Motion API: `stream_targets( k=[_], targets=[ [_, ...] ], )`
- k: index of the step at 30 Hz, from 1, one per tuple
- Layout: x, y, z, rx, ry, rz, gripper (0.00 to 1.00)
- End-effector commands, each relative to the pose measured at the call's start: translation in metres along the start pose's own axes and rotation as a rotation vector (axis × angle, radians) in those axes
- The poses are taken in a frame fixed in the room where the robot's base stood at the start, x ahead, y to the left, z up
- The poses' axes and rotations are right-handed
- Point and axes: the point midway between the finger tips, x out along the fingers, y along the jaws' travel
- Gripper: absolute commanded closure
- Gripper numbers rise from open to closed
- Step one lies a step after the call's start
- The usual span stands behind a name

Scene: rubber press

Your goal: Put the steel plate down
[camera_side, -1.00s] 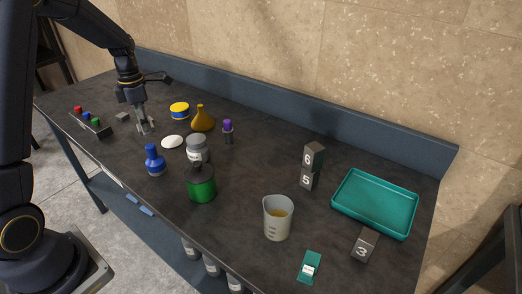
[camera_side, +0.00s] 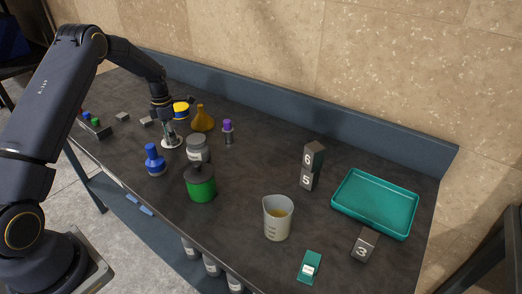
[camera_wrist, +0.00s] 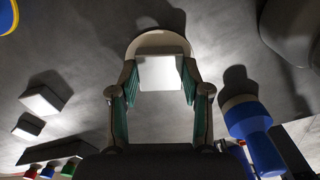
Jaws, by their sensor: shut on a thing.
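My gripper (camera_wrist: 160,82) is shut on a light grey, square-faced piece, the steel plate (camera_wrist: 161,74), held between the green-padded fingertips. In the side view my gripper (camera_side: 169,138) points down over a pale round disc (camera_side: 177,146), between the blue bottle and the yellow tin. In the wrist view the disc (camera_wrist: 145,40) shows behind and around the plate's far edge. The plate is low over the disc; I cannot tell whether they touch. The fingers hide the plate's sides, and it is barely visible in the side view.
A blue bottle (camera_side: 155,162), grey-lidded jar (camera_side: 197,150), amber flask (camera_side: 203,120) and yellow tin (camera_side: 181,109) stand close around. Two grey blocks (camera_side: 122,117) (camera_side: 147,121) lie to the left. A green pot (camera_side: 201,187), beaker (camera_side: 278,222) and teal tray (camera_side: 345,206) are farther right.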

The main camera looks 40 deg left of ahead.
Motion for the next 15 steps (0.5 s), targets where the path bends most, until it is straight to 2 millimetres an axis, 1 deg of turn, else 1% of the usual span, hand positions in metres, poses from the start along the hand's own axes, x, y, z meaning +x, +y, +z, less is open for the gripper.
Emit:
stream_targets(
  k=[4, 8, 9, 15],
  targets=[
    [-0.0014, 0.0005, 0.0002, 0.000, -0.001, 0.002, 1.00],
    [0.0016, 0.0003, 0.0001, 0.000, -0.001, 0.001, 1.00],
    [0.0022, 0.0001, -0.0001, 0.000, 0.000, 0.000, 0.51],
    [0.0020, 0.0001, -0.0001, 0.000, 0.000, 0.000, 0.30]
  ],
)
